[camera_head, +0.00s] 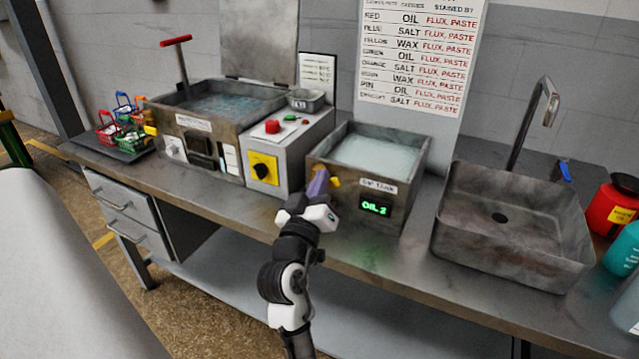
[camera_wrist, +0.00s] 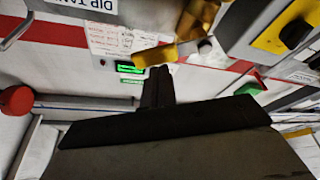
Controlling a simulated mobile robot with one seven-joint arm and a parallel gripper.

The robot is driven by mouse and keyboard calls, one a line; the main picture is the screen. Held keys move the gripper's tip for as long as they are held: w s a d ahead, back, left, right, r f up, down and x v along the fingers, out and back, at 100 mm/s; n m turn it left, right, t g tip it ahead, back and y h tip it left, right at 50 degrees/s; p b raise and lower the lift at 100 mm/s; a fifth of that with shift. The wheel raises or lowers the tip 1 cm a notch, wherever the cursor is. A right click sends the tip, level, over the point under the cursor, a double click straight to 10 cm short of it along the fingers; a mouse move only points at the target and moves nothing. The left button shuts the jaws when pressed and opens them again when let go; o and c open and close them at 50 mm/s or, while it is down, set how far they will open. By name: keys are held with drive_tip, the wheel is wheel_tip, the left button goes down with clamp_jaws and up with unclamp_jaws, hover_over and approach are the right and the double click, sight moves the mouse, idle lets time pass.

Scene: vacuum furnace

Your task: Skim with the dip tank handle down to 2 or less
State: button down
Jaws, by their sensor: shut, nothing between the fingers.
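The dip tank (camera_head: 398,190) is a grey metal box on the bench, filled with pale, foamy-looking liquid (camera_head: 375,155). Its green front display (camera_head: 376,207) reads "OIL 2"; a green display also shows in the wrist view (camera_wrist: 130,69). A yellow handle (camera_head: 335,182) is at the tank's left front; a yellow-brass handle (camera_wrist: 165,55) shows in the wrist view just beyond the fingertips. My gripper (camera_head: 318,178) is shut and empty beside the tank's left front corner. Its dark fingers (camera_wrist: 158,85) are together close to the handle; I cannot tell whether they touch it.
Left of the tank stand a control box (camera_head: 290,150) with a yellow-plated knob and a larger liquid-filled tank (camera_head: 235,130). Small coloured baskets (camera_head: 125,125) sit far left. A sink (camera_head: 510,250) is on the right, with bottles beyond. A wall chart (camera_head: 420,60) hangs behind.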

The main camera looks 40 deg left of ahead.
drive_tip(key=shift+d+f+m+b, duration=0.1)
drive_tip(key=shift+f+m+b, duration=0.15)
drive_tip(key=shift+m+b, duration=0.45)
drive_tip(key=shift+t+h+b, duration=0.3)
drive_tip(key=shift+b, duration=0.05)
drive_tip(key=m+b, duration=0.1)
drive_tip(key=b, duration=0.1)
drive_tip(key=f+m+h+b, duration=0.1)
drive_tip(key=m+b, duration=0.1)
drive_tip(key=d+m+b, duration=0.1)
drive_tip(key=b, duration=0.2)
drive_tip(key=shift+w+f+m+t+h, duration=0.15)
drive_tip(key=shift+f+m+t+h, duration=0.2)
drive_tip(key=shift+m+t+h, duration=0.05)
drive_tip(key=shift+b, duration=0.4)
drive_tip(key=shift+d, duration=0.1)
